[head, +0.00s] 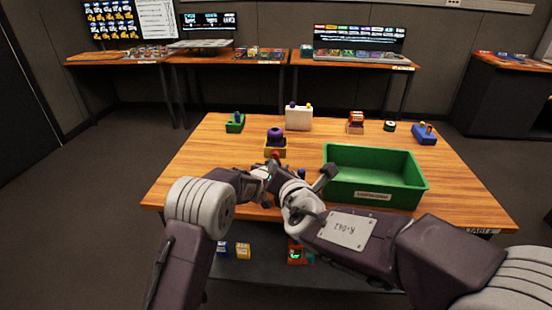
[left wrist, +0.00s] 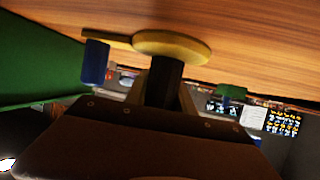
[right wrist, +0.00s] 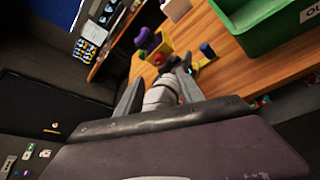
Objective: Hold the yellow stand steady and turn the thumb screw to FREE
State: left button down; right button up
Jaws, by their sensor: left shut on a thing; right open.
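The yellow stand shows upside down in the left wrist view: a round yellow base (left wrist: 195,47) with a side arm, a black post (left wrist: 164,82) and a blue cylinder (left wrist: 95,62) at the arm's end. My left gripper (head: 264,172) is shut on the black post. In the right wrist view, the blue cylinder (right wrist: 207,50) shows beyond my left gripper (right wrist: 184,66). In the head view it shows as a small blue spot (head: 302,173). My right gripper (right wrist: 158,92) is open, short of the stand. I cannot read any FREE mark.
A green bin (head: 375,192) stands close on the right. Several small items line the table's back. My arms come close together in front.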

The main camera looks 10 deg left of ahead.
aim_at(275, 157)
jog(key=x, duration=1.2)
jog(key=shift+w+f, duration=0.1)
jog(key=shift+f, duration=0.05)
grip_shut()
